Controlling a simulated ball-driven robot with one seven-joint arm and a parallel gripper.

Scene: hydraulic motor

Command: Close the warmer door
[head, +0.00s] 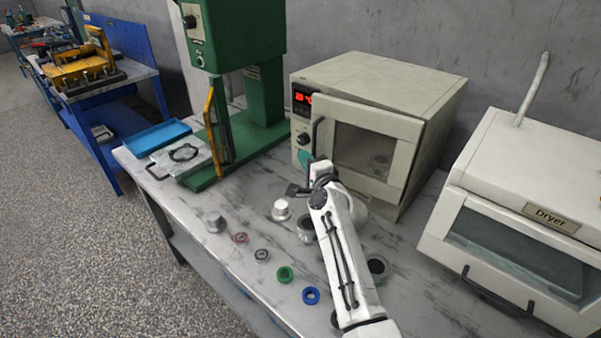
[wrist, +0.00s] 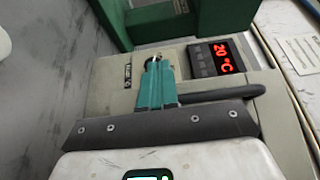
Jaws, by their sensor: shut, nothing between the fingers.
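The warmer (head: 385,80) is a beige box at the back of the table, with a red display reading 20 °C (wrist: 222,58). Its windowed door (head: 405,130) sits at or very near the front face; I cannot tell whether a small gap is left. The dark door handle (head: 317,135) is on the door's left side and also shows in the wrist view (wrist: 225,94). My gripper (head: 305,159) has teal fingers, shut and empty, close to the handle's lower end. In the wrist view the fingertips (wrist: 153,64) point toward the control knob; contact is unclear. My arm hides part of the warmer's lower front.
A dryer (head: 520,190) stands to the right and a green press (head: 235,40) to the left. Several rings and small metal parts, including a green ring (head: 285,274) and a blue ring (head: 311,295), lie on the table's front part. A blue tray (head: 157,137) is farther left.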

